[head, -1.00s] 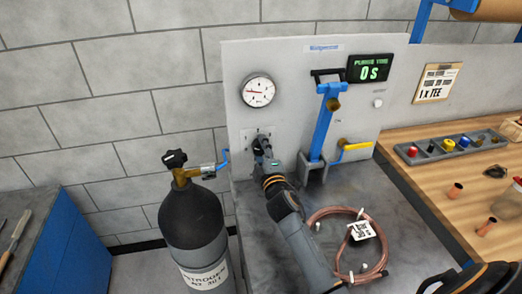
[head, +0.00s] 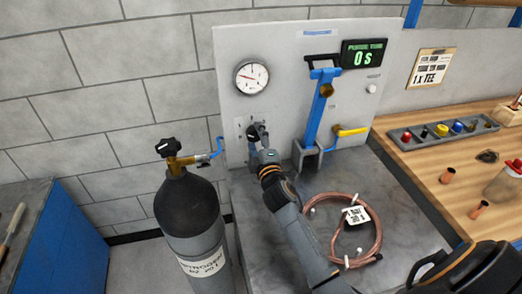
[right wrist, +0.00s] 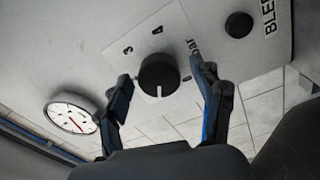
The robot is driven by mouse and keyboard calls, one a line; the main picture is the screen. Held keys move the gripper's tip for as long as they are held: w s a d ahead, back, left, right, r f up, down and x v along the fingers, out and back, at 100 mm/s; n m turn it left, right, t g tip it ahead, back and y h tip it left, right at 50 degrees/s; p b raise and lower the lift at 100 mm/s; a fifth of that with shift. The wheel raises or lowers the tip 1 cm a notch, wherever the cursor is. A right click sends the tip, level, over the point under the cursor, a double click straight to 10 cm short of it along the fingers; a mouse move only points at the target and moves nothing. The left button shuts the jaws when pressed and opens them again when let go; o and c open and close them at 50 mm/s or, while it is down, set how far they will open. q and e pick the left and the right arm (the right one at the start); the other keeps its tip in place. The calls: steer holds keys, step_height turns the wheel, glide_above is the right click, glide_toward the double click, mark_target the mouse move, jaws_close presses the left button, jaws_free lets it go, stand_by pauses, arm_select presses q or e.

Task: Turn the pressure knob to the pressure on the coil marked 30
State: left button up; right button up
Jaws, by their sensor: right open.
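The black pressure knob (right wrist: 158,75) with a white pointer line shows in the right wrist view, on a white plate marked 0, 3, 4 and "bar". My right gripper (right wrist: 160,70) is open, with one finger on each side of the knob; I cannot tell whether they touch it. In the head view the right gripper (head: 258,133) is at the panel below the round gauge (head: 250,77), hiding part of the knob. The copper coil (head: 312,238) lies on the grey bench with a white tag (head: 356,215), its print too small to read. The left gripper is not in view.
A second black knob (right wrist: 238,25) by "BLEED" lettering is close to the right finger. A nitrogen cylinder (head: 188,215) stands left of the bench. A blue clamp post (head: 319,115) and yellow lever (head: 352,131) are right of the gripper. The purge display (head: 364,54) reads 0 s.

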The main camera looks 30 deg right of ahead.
steer(key=v, duration=1.1)
steer(key=shift+r, duration=0.1)
